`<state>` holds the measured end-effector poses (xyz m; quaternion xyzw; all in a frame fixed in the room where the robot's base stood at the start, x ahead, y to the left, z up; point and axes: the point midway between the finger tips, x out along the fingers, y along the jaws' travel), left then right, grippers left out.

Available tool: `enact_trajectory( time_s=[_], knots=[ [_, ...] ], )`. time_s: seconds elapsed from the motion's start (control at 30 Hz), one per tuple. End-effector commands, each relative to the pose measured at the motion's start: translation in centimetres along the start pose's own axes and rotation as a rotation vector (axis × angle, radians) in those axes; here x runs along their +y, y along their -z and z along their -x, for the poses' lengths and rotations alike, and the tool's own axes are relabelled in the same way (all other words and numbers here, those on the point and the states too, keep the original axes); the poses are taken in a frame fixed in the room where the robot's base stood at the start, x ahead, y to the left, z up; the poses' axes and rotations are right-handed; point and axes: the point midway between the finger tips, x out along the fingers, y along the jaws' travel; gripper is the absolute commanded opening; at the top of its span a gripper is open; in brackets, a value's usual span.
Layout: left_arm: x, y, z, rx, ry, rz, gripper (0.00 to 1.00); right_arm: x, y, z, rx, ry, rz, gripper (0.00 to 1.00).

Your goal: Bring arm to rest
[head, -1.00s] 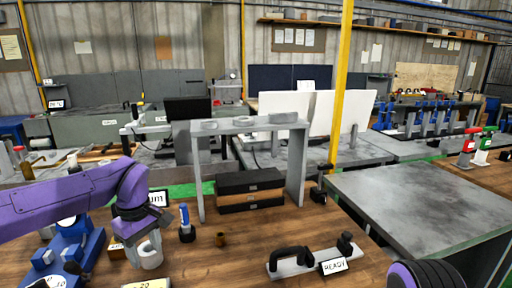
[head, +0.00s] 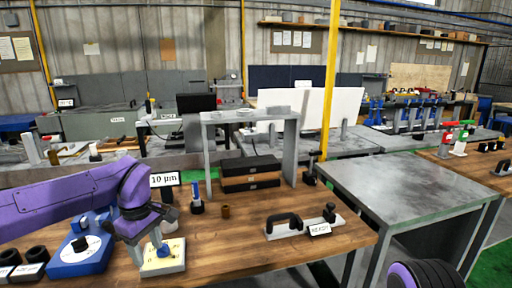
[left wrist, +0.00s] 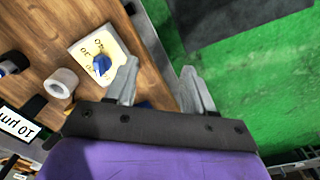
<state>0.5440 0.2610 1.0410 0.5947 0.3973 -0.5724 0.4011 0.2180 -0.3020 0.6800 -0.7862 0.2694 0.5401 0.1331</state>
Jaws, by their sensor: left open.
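My left arm comes in from the left in the head view, its left gripper (head: 157,246) pointing down over the front part of the wooden bench (head: 285,255). In the left wrist view the same gripper (left wrist: 160,88) has its two grey fingers apart with nothing between them. One finger shows against the bench and the other against the green floor. A cream block (head: 163,262) with a number label stands close to the fingers; it also shows in the left wrist view (left wrist: 84,50), with a blue piece on it.
A blue fixture (head: 80,258) and small black cylinders stand left of the gripper. A white ring (left wrist: 61,82) and a "10 µm" sign (head: 165,179) stand nearby. A grey stand (head: 208,160) and a handled gauge (head: 305,224) are farther right. The grey table (head: 415,190) is bare.

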Motion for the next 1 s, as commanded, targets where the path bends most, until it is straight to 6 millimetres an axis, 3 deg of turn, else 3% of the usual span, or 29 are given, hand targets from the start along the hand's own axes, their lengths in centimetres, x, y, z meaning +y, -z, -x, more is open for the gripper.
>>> enact_trajectory(
  time_s=[0.17,0.37,0.5,0.63,0.77,0.9,1.0],
  knots=[
    [0.5,1.1,-0.3,0.078,-0.044,0.134,0.53,0.0,0.0,0.0,0.001,0.001,0.0,0.43],
    [0.9,2.8,-2.7,0.271,-0.123,0.302,0.53,0.0,0.0,0.0,0.0,0.0,0.0,0.43],
    [0.9,3.3,-7.0,0.468,-0.212,0.364,0.53,0.0,0.0,0.0,0.0,0.0,0.0,0.43],
    [-0.9,1.8,-14.6,0.64,-0.338,0.282,0.53,0.0,0.0,0.0,0.0,0.0,0.0,0.43],
    [-5.6,-1.7,-22.7,0.648,-0.411,0.084,0.53,0.0,0.0,0.0,0.0,0.0,0.0,0.43],
    [-13.2,-5.5,-29.2,0.55,-0.371,-0.143,0.53,0.0,0.0,0.0,0.0,0.0,0.0,0.43],
    [-19.7,-7.7,-32.2,0.467,-0.285,-0.31,0.53,0.0,0.0,0.0,0.0,0.0,0.0,0.43]
  ],
)
